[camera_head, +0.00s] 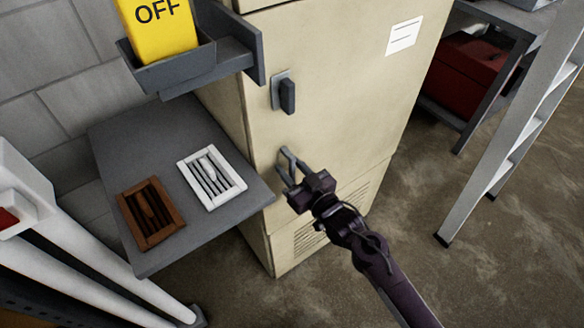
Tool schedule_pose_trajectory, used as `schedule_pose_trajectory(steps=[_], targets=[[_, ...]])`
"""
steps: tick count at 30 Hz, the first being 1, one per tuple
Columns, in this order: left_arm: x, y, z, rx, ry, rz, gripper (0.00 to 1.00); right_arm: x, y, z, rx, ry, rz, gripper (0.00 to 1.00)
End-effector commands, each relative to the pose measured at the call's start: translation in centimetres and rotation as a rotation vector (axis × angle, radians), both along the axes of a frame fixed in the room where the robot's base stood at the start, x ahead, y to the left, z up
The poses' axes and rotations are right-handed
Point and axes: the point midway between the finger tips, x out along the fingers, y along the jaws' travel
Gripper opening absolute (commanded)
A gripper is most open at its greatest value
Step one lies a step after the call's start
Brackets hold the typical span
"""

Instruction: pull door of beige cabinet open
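The beige cabinet (345,75) stands upright in the middle of the view, and its front door looks closed. A dark grey handle (287,95) sits on the door near its left edge. My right gripper (286,162) is in front of the door, below the handle and apart from it. Its two fingers show a gap with nothing between them. Whether the fingertips touch the door surface cannot be told. My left gripper is not in view.
A grey shelf (135,185) at left holds a white slatted vent (211,178) and a brown one (150,212). A grey bracket (215,65) with a yellow OFF block (158,25) juts out near the cabinet's upper left. A ladder (505,140) stands right; floor between is clear.

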Motion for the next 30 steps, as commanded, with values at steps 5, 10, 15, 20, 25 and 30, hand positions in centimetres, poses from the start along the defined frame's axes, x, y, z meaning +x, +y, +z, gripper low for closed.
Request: schedule_pose_trajectory(steps=[5, 10, 15, 20, 25, 30], targets=[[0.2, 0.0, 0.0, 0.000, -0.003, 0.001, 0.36, 0.0, 0.0, 0.0, 0.000, 0.000, 0.000, 0.33], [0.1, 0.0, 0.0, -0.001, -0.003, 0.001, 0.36, 0.0, 0.0, 0.0, -0.001, 0.001, 0.000, 0.11], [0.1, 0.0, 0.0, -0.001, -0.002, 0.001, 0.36, 0.0, 0.0, 0.0, -0.001, 0.001, 0.000, 0.00], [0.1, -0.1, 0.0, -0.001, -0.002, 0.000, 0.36, -0.1, 0.0, 0.0, -0.001, 0.001, 0.000, 0.00], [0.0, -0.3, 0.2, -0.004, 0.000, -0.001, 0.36, -0.5, -0.4, 0.0, -0.002, 0.001, 0.010, 0.00], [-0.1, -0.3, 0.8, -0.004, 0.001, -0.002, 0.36, -2.3, -2.1, 0.0, -0.006, 0.003, 0.055, 0.00]])
